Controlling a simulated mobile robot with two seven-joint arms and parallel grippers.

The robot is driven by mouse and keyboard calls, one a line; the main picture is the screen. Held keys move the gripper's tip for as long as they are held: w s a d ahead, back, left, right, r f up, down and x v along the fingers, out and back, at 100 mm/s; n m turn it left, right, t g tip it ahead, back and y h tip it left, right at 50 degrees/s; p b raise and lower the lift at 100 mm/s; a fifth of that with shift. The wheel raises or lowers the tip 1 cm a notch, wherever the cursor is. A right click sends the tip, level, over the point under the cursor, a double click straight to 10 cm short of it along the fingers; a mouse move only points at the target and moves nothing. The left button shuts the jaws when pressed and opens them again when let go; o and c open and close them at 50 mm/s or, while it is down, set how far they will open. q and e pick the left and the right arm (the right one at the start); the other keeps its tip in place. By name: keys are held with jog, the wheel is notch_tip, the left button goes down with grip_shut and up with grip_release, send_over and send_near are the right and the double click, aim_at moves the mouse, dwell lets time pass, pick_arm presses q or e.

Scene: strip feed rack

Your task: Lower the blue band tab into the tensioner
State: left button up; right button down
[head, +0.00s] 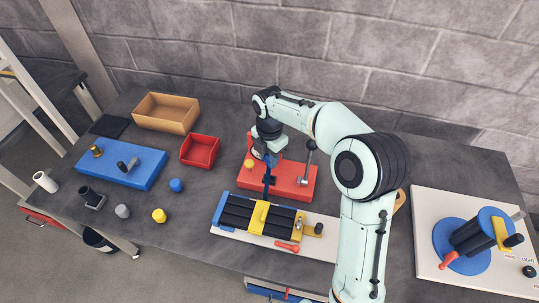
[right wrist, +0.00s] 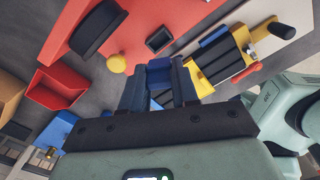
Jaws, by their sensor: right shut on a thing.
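My right gripper (head: 268,158) points down above the front left part of a red base block (head: 295,186). It is shut on the blue band tab (head: 267,180), which hangs below the fingers near the back edge of a black-railed fixture (head: 236,212) with a blue end and yellow clamp. In the right wrist view the tab (right wrist: 159,73) shows between the two dark fingers (right wrist: 160,88). I cannot tell from the pictures which part is the tensioner, or whether the tab touches anything. My left gripper is not in view.
A red tray (head: 200,151), a tan tray (head: 166,113) and a blue block (head: 122,166) stand at left. Blue (head: 176,185), yellow (head: 159,215) and grey (head: 122,211) knobs lie on the dark table. A blue-flanged reel (head: 458,247) sits on a white board at right.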

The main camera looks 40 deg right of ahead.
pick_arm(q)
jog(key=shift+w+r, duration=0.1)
pick_arm(e)
jog(key=shift+f, duration=0.1)
jog(key=shift+f+b, duration=1.25)
jog(key=shift+f, duration=1.55)
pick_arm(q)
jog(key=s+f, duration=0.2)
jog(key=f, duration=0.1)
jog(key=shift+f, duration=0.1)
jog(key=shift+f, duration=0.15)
pick_arm(e)
jog(key=shift+f, duration=0.7)
jog(key=shift+r, duration=0.15)
jog(key=shift+w+r+p, duration=0.1)
jog(key=shift+r+p, duration=0.25)
jog(key=shift+r, duration=0.15)
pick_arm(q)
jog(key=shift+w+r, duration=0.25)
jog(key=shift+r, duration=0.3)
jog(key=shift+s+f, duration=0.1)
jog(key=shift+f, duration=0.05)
pick_arm(e)
jog(key=shift+f, duration=0.65)
jog(key=shift+r, duration=0.1)
